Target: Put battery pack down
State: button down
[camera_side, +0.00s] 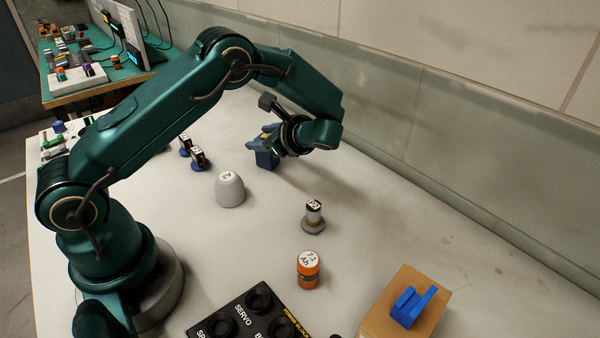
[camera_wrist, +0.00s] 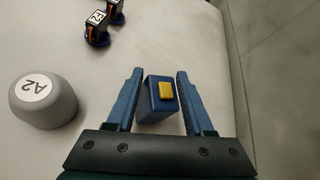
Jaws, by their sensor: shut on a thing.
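The battery pack, a dark blue block with a yellow patch on top (camera_wrist: 158,97), is between the two blue fingers of my gripper (camera_wrist: 158,90) in the wrist view. My gripper is shut on it. In the side view my gripper (camera_side: 265,150) is past the middle of the bench, toward the back wall, and its fingers partly hide the pack. Whether the pack touches the bench top (camera_side: 370,210) or hangs just above it I cannot tell.
A grey dome marked A2 (camera_side: 230,190) stands nearby; it also shows in the wrist view (camera_wrist: 42,100). Two small labelled servos (camera_side: 198,158) are to its left. A labelled part on a grey base (camera_side: 313,215), an orange cylinder (camera_side: 308,272) and a box (camera_side: 380,325) stand nearer the camera.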

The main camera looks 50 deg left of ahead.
jog(key=shift+f, duration=0.15)
jog(key=shift+c, duration=1.4)
grip_release()
jog(key=shift+d+r, duration=0.2)
jog(key=shift+r, duration=0.05)
jog(key=v, duration=1.2)
jog(key=s+d+r+n+t+h, duration=0.2)
jog(key=s+d+n+h, duration=0.1)
jog(key=s+n+h, duration=0.3)
jog(key=s+d+r+n+t+h, duration=0.3)
jog(key=s+n+h, duration=0.3)
jog(key=s, duration=0.5)
jog(key=shift+s+d+n+t, duration=0.2)
jog(key=shift+d+n+t, duration=0.1)
jog(key=shift+n, duration=0.6)
